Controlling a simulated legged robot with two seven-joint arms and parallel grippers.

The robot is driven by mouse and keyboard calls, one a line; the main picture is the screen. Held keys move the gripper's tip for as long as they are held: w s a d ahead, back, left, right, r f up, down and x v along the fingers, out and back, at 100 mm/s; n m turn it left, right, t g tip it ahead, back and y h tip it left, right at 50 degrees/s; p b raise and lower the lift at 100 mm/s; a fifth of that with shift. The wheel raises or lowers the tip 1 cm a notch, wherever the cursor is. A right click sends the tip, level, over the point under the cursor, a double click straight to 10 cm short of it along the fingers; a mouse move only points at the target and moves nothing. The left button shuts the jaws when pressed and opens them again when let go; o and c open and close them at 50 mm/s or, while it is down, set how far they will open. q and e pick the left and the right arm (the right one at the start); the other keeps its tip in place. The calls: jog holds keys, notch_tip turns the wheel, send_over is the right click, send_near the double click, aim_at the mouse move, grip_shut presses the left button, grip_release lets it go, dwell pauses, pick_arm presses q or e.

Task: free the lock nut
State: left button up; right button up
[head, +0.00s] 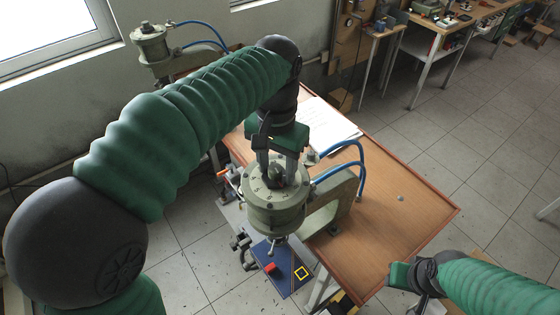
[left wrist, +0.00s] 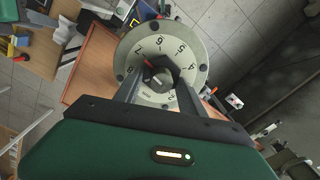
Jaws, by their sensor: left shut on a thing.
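The pneumatic press head (head: 273,207) is a pale grey-green cylinder with a round top at the table's front edge. Its numbered dial also shows in the left wrist view (left wrist: 187,47). A dark nut (left wrist: 161,78) sits at the dial's centre and appears to be the lock nut. My left gripper (head: 276,175) points down from above and is shut on this nut, with one finger on each side. The fingers partly hide the nut. My right gripper (head: 420,300) is at the lower right, away from the press; its fingers are too unclear to judge.
Blue hoses (head: 345,165) curve from the press's right side. A blue plate (head: 282,268) with a red block (head: 270,268) and a yellow square outline (head: 301,273) lies below the press. A second press (head: 150,42) stands at the back left. The wooden table (head: 400,225) is mostly clear at right.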

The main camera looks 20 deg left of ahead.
aim_at(275, 168)
pick_arm(q)
jog(key=shift+s+n, duration=0.1)
jog(key=shift+n, duration=0.4)
pick_arm(e)
jog(key=shift+r, duration=0.25)
pick_arm(q)
jog(key=shift+f, duration=0.1)
pick_arm(e)
jog(key=shift+a, duration=0.1)
pick_arm(q)
jog(key=o, duration=1.3)
jog(key=shift+s, duration=0.2)
jog(key=shift+o, duration=0.3)
jog(key=shift+s+a, duration=0.1)
jog(key=shift+s, duration=0.05)
jog(key=shift+w+r, duration=0.3)
jog(key=shift+r, duration=0.15)
notch_tip(275, 168, up, 16)
jog(key=p, duration=0.1)
jog(key=shift+s+p, duration=0.15)
jog(key=shift+p, duration=0.15)
pick_arm(e)
jog(key=shift+v, duration=0.8)
